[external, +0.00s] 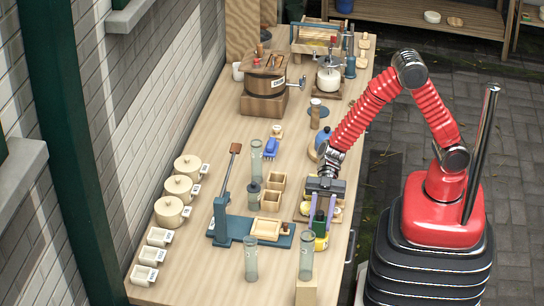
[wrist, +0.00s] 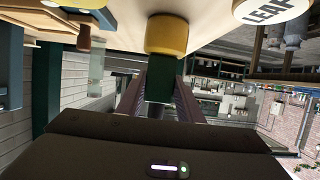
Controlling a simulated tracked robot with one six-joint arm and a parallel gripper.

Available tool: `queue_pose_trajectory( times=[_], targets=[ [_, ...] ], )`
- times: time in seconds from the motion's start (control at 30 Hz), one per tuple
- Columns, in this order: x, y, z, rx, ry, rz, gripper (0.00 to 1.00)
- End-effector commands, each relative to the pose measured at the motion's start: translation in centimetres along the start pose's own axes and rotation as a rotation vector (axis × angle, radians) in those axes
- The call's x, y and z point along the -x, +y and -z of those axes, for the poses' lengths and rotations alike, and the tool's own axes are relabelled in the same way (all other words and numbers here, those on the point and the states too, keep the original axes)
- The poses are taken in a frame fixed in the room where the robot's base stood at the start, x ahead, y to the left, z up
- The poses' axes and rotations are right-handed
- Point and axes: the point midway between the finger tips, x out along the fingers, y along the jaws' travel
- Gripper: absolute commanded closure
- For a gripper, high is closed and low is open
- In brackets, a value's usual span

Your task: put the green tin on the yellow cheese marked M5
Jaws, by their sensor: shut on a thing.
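My gripper (external: 321,212) points down over the right edge of the bench, its fingers shut on the dark green tin (external: 319,226). In the wrist view the green tin (wrist: 160,80) is upright between the fingers. The yellow cheese (external: 320,243) lies directly below the tin, and in the wrist view the yellow cheese (wrist: 167,36) lines up with the tin's end. The tin looks close to or touching the cheese; I cannot tell which. The cheese's M5 mark is not readable here.
A blue press (external: 222,221) with a wooden tray stands left of my gripper. Glass cylinders (external: 251,259) and (external: 306,258) stand near the front. A round item marked LEAF (wrist: 272,9) is beside the cheese in the wrist view. Pale lidded pots (external: 172,211) line the left edge.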

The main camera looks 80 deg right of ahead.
Motion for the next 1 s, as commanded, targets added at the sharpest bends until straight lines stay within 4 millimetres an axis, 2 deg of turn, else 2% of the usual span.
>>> queue_pose_trajectory(
  times=[0.07,0.1,0.33,0.67,0.87,1.0],
  targets=[
    [-0.1,0.0,-0.2,-0.001,0.000,0.000,0.91],
    [-0.1,0.0,-0.2,-0.001,0.000,0.000,0.64],
    [-0.1,0.0,-0.1,-0.001,0.000,0.000,0.48],
    [0.0,0.0,0.1,0.000,0.000,0.000,0.48],
    [1.8,0.1,0.1,-0.001,0.000,-0.002,0.48],
    [3.8,0.1,0.1,-0.002,0.001,-0.004,0.48]
  ],
)
